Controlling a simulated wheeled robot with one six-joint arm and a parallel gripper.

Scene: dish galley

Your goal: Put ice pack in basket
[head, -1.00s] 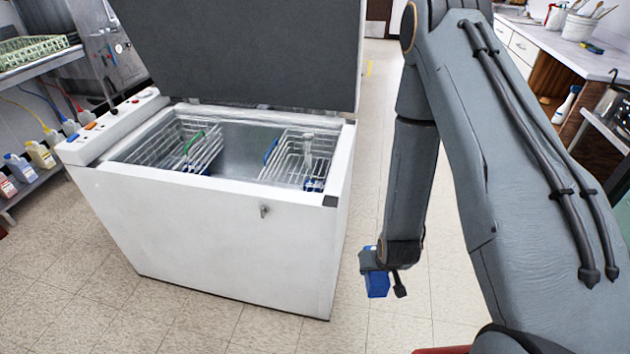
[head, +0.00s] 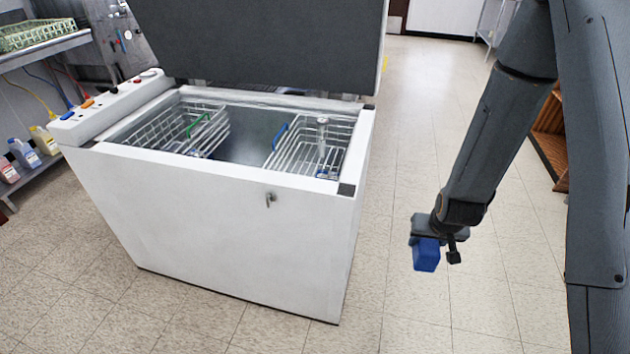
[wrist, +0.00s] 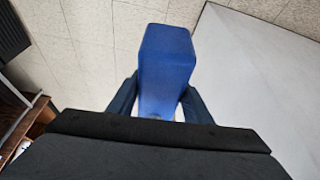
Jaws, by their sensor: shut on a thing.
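A blue ice pack (head: 426,255) is held in my gripper (head: 437,238), to the right of the white chest freezer (head: 230,225), above the floor. In the wrist view the blue ice pack (wrist: 165,65) sits between the two dark fingers of my gripper (wrist: 163,105), which touch its sides. The freezer lid (head: 260,45) is raised. Inside hang two wire baskets: a left basket (head: 165,130) with a green handle and a right basket (head: 320,150) with a blue handle. Small blue items show low at both baskets; what they are is unclear.
The freezer's white side (wrist: 265,75) is close on the right in the wrist view. Tiled floor (head: 430,120) is clear to the right of the freezer. A shelf with bottles (head: 25,155) and a green rack (head: 35,33) stands at the left.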

